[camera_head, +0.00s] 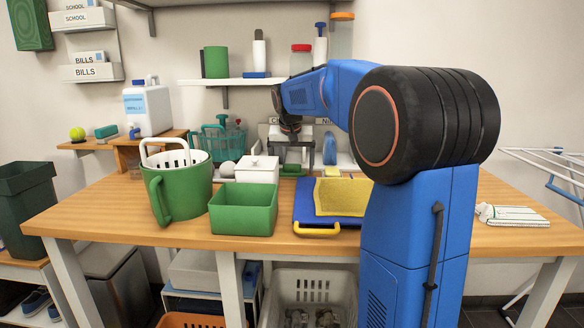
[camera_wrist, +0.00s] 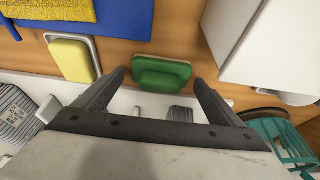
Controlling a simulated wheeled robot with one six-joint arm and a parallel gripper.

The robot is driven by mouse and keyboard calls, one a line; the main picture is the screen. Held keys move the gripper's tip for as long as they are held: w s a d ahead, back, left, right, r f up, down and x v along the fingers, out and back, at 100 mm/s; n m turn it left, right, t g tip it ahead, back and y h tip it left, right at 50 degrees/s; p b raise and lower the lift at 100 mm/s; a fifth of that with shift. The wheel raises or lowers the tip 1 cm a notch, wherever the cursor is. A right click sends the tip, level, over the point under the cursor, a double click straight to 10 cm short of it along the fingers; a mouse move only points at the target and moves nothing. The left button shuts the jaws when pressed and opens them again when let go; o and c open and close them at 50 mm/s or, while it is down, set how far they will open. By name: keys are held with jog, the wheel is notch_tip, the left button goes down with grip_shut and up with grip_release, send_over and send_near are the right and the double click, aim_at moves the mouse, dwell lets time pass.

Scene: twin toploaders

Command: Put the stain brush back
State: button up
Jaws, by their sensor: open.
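A green block-shaped item with a raised grip, possibly the stain brush (camera_wrist: 162,76), lies at the table's back edge in the wrist view. Its underside is hidden, so I cannot tell whether it has bristles. My gripper (camera_wrist: 158,82) is open, with one finger on each side of the green item in the picture and nothing clearly held. In the head view my gripper (camera_head: 290,133) hangs above the back of the table, higher than the green item.
A white lidded box (camera_head: 257,170) and a green bin (camera_head: 243,208) stand in front. A blue board (camera_head: 305,205) with a yellow cloth (camera_head: 342,196) lies right. A yellow sponge (camera_wrist: 70,60) sits beside the green item. A teal basket (camera_head: 222,140) and labelled wall holders are behind.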

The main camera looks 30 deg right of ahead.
jog(key=v, duration=1.2)
jog(key=shift+s, duration=0.1)
